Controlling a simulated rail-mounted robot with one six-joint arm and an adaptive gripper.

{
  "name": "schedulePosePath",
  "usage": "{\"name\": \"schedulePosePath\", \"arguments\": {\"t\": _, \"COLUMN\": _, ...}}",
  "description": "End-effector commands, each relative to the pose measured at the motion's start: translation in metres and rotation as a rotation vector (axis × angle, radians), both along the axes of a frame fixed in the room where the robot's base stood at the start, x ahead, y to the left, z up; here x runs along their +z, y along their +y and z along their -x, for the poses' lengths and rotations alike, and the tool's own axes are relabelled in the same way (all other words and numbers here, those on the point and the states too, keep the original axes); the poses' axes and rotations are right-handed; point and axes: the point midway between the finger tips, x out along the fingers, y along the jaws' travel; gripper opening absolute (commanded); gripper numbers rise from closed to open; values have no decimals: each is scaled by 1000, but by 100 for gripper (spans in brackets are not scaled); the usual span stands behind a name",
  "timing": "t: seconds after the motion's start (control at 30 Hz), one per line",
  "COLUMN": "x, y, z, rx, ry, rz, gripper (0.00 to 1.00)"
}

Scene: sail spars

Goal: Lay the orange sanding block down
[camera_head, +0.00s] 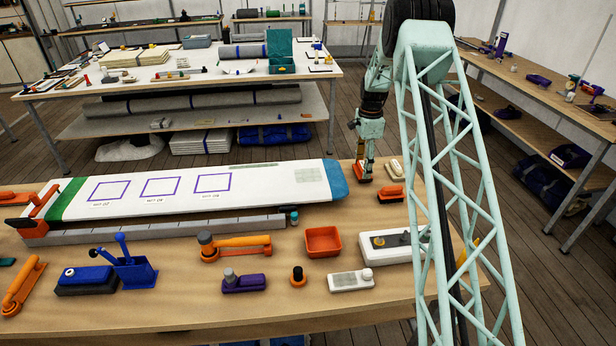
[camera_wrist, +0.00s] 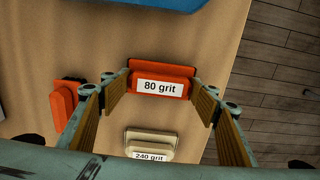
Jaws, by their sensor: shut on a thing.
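My gripper (camera_head: 364,176) is shut on the orange sanding block (camera_wrist: 160,84), low at the table's far right part, just beyond the spar's blue end. In the wrist view the block sits between my two ribbed finger pads (camera_wrist: 118,86), its white "80 grit" label facing the camera. I cannot tell whether its underside touches the table. A cream block marked "240 grit" (camera_wrist: 150,143) lies close by; it also shows in the head view (camera_head: 395,168). Another orange piece with a dark base (camera_head: 391,194) lies nearer the table's front, left in the wrist view (camera_wrist: 65,105).
The long white spar (camera_head: 180,195) with its blue tip (camera_head: 336,180) lies left of my gripper. An orange tray (camera_head: 323,241) and a white box (camera_head: 388,247) stand nearer the front. The wooden table's (camera_head: 350,210) right edge is close, with floor beyond.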

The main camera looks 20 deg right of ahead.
Motion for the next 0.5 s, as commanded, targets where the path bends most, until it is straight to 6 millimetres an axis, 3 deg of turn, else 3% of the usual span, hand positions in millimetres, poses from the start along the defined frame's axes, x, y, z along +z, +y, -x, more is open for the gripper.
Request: {"name": "schedulePosePath", "arguments": {"t": 0.5, "x": -10, "y": 0, "z": 0, "rx": 0, "ry": -1, "rz": 0, "gripper": 48}}
